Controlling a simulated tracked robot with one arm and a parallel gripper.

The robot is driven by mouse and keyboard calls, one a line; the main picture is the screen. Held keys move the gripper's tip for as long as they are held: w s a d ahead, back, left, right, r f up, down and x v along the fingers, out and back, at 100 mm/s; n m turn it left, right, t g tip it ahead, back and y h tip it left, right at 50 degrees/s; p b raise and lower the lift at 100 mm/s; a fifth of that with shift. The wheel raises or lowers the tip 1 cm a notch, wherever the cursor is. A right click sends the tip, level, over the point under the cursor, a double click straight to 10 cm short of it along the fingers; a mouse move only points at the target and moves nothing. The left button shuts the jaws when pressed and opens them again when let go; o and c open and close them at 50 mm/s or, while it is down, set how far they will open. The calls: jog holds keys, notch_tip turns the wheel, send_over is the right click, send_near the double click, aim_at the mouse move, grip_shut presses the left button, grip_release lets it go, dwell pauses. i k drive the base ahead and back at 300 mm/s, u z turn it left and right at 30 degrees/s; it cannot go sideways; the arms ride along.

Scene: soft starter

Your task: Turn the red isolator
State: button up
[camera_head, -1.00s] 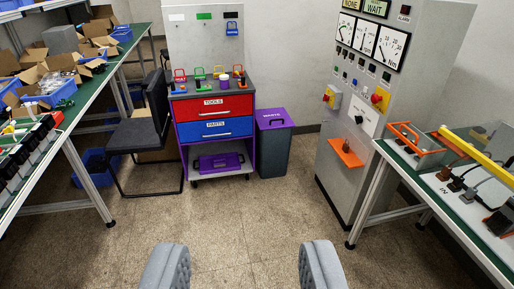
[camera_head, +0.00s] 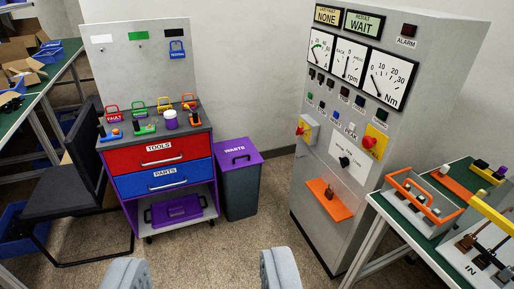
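The grey cabinet (camera_head: 325,205) stands right of centre. A red knob on a yellow box (camera_head: 303,130) is at the left of its panel. A larger red knob on a yellow plate (camera_head: 371,142) is at the right of the panel. I cannot tell which of the two is the isolator, nor read their positions. My gripper (camera_head: 202,273) shows as two grey padded fingers at the bottom edge, wide apart with nothing between them. It is well short of the cabinet and touches neither knob.
A tool cart (camera_head: 165,165), purple-lidded waste bin (camera_head: 239,180) and dark chair (camera_head: 70,190) stand at left. Floor between is clear.

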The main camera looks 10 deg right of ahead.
aim_at(299, 130)
jog(key=z, duration=0.1)
jog(key=i, duration=1.7)
jog(key=u, duration=0.65)
jog(key=i, duration=1.55)
jog(key=z, duration=0.8)
